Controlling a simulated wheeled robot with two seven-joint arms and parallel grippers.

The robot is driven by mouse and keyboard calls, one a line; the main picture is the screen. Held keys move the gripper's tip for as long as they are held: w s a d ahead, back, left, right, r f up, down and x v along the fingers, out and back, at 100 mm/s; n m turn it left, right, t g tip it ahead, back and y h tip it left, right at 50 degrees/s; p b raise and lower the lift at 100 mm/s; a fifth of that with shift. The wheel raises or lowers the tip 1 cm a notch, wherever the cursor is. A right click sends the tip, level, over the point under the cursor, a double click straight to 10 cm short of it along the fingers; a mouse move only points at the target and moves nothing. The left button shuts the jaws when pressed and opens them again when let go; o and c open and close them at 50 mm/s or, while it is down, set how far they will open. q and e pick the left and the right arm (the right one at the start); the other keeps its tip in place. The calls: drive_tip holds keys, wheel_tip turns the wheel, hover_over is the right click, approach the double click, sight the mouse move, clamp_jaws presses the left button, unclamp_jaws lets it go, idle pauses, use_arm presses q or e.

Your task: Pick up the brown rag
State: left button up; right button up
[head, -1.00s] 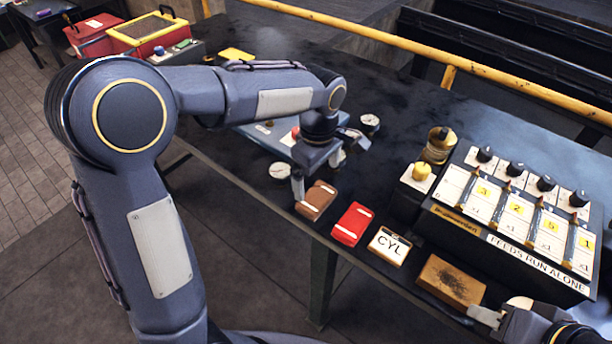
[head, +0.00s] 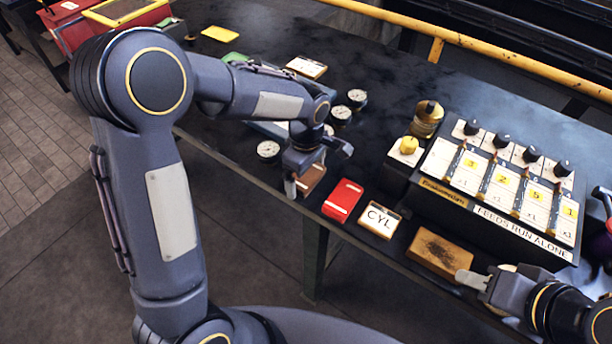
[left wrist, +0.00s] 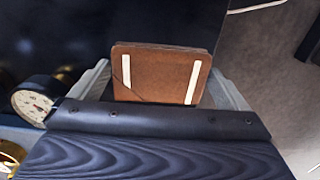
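The brown rag (head: 312,182) is a folded, flat brown pad with two pale stripes, near the table's front edge. In the head view my left gripper (head: 316,168) is over it and hides much of it. In the left wrist view the rag (left wrist: 158,78) shows between the two fingers of my left gripper (left wrist: 165,85), one at each side. The fingers are apart; I cannot tell whether they touch the rag. My right gripper (head: 468,281) is at the lower right, beside a brown block with a dark smudge; one pale fingertip shows clearly.
A red folded pad (head: 342,200), a CYL plate (head: 380,220) and the smudged block (head: 440,251) line the front edge to the right. A control box (head: 500,200) with knobs stands behind them. Several round gauges (head: 268,150) lie around my left gripper.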

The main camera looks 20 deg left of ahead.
sight(306, 175)
use_arm(q)
drive_tip(key=c, duration=0.7)
drive_tip(key=shift+o, duration=0.2)
drive_tip(key=shift+r, duration=0.1)
drive_tip(key=shift+r, duration=0.55)
drive_tip(key=r, duration=0.2)
drive_tip(key=shift+s+d+r, duration=0.1)
drive_tip(key=shift+s+r, duration=0.1)
drive_tip(key=shift+r, duration=0.1)
drive_tip(key=s+r, duration=0.1)
drive_tip(key=r, duration=0.1)
drive_tip(key=s+r, duration=0.1)
drive_tip(key=s, duration=0.1)
drive_tip(key=s+r, duration=0.1)
drive_tip(key=r, duration=0.1)
drive_tip(key=shift+s+d+r, duration=0.3)
drive_tip(key=shift+s+d, duration=0.05)
drive_tip(key=shift+s, duration=0.05)
drive_tip(key=s+d+r+b, duration=0.1)
drive_tip(key=s+r, duration=0.2)
drive_tip(key=s, duration=0.5)
drive_tip(key=shift+s+d+r, duration=0.2)
drive_tip(key=shift+s+r, duration=0.1)
drive_tip(key=shift+s, duration=0.05)
